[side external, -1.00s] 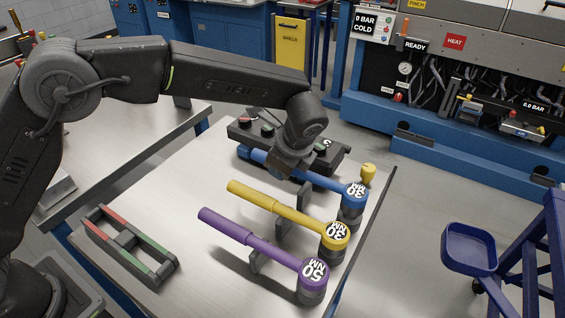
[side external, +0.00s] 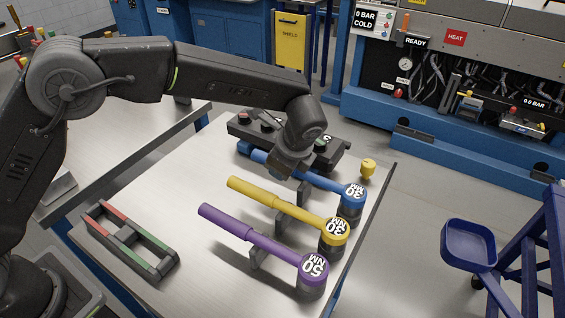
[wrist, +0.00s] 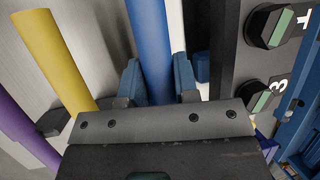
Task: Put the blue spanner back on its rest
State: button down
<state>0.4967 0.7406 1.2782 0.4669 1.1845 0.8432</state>
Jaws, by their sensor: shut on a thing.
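The blue spanner (side external: 325,183) is the farthest of three spanners on the table, its round 30 NM head at the right by a dark cylinder (side external: 349,214). My gripper (side external: 284,172) is over its handle. In the wrist view the blue handle (wrist: 150,45) runs between the two fingers of my gripper (wrist: 157,82), which is shut on it. A dark upright (side external: 303,192), perhaps part of its rest, shows just below the handle. My gripper hides part of the handle, and I cannot tell whether the spanner touches the rest.
A yellow spanner (side external: 285,206) and a purple spanner (side external: 262,240) lie nearly parallel on their supports, nearer the camera. A black block with knobs (side external: 330,158) stands close behind the blue handle. A red-green frame (side external: 126,240) lies at left. A small yellow piece (side external: 368,167) stands near the right edge.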

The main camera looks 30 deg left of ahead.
jog(key=shift+f, duration=0.35)
dwell(0.4)
jog(key=c, duration=0.8)
grip_release()
jog(key=v, duration=1.3)
jog(key=shift+s+d+r, duration=0.1)
jog(key=shift+d+r, duration=0.1)
jog(key=shift+r, duration=0.15)
